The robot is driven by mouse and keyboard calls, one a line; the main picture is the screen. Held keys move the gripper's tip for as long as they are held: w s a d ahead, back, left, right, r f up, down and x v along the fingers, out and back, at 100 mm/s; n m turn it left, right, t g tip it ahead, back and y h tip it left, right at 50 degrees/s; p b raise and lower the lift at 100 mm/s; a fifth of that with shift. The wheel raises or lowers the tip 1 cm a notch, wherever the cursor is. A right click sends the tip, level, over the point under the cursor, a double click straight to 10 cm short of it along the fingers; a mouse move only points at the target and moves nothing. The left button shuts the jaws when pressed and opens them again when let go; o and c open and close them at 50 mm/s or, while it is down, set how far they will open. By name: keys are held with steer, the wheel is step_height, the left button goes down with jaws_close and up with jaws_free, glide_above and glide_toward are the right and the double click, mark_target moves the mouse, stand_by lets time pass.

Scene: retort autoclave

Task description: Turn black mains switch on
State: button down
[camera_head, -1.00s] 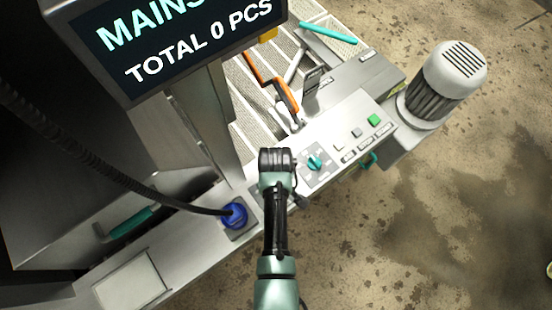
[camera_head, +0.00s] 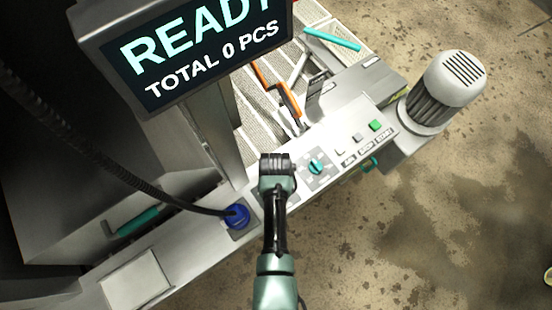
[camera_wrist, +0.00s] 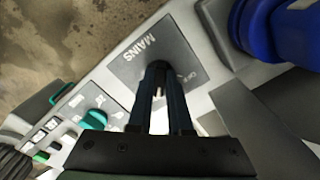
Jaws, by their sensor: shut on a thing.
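The grey plate (camera_wrist: 130,62) marked MAINS shows in the wrist view on the pale control panel (camera_head: 341,135). My gripper (camera_wrist: 158,78) is over this plate, its two dark fingers close together, shut on the black mains switch. The fingers hide most of the switch, so its exact angle cannot be made out. In the head view my own arm covers the switch and the fingertips. The display (camera_head: 205,50) above reads READY, TOTAL 0 PCS.
A blue plug (camera_head: 237,215) with a black cable sits left of my gripper; it also shows in the wrist view (camera_wrist: 285,30). To the right are a teal knob (camera_head: 316,166), a green button (camera_head: 375,125) and a motor (camera_head: 447,85). The display post (camera_head: 222,135) stands close behind.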

steer(key=shift+m, duration=0.4)
steer(key=c, duration=0.8)
jaws_free()
steer(key=shift+c, duration=0.2)
step_height(320, 180, up, 13)
stand_by(0.5)
